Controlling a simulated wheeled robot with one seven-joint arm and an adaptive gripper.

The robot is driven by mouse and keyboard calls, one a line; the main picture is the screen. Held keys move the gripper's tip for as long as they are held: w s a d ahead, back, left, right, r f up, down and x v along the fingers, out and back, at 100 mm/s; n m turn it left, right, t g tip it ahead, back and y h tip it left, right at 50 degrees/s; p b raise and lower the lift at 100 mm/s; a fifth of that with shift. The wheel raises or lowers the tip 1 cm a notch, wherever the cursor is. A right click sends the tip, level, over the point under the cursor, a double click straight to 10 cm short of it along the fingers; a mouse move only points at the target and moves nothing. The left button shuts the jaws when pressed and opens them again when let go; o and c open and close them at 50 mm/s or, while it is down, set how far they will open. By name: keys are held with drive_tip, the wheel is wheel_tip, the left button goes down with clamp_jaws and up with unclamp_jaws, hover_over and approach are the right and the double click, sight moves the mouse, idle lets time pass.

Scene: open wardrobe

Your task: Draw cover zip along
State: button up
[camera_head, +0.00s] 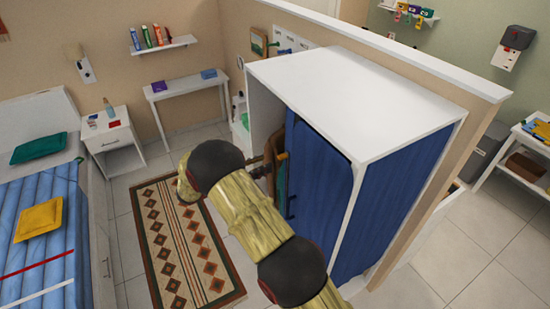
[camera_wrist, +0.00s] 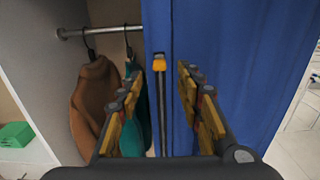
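The blue wardrobe cover (camera_head: 318,170) hangs over the right part of the wardrobe front, and it also fills the right of the wrist view (camera_wrist: 245,60). A dark zip strip (camera_wrist: 163,115) runs down near its left edge, with a yellow-orange zip pull (camera_wrist: 159,64) at the top of the visible strip. My gripper (camera_wrist: 161,82) is open, its yellow-padded fingers on either side of the pull and strip in the picture. I see no contact with the pull. In the head view my arm hides most of the gripper.
The white wardrobe (camera_head: 355,95) is open at its left, where a brown garment (camera_wrist: 92,98) and a teal garment (camera_wrist: 133,125) hang from a rail (camera_wrist: 100,31). A patterned rug (camera_head: 188,245) lies in front. A bed (camera_head: 40,235) stands at the left.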

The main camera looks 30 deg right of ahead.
sight(278, 158)
drive_tip(key=d+p, duration=0.2)
drive_tip(key=d, duration=0.5)
drive_tip(key=shift+w+d, duration=0.2)
clamp_jaws()
idle(0.4)
idle(0.4)
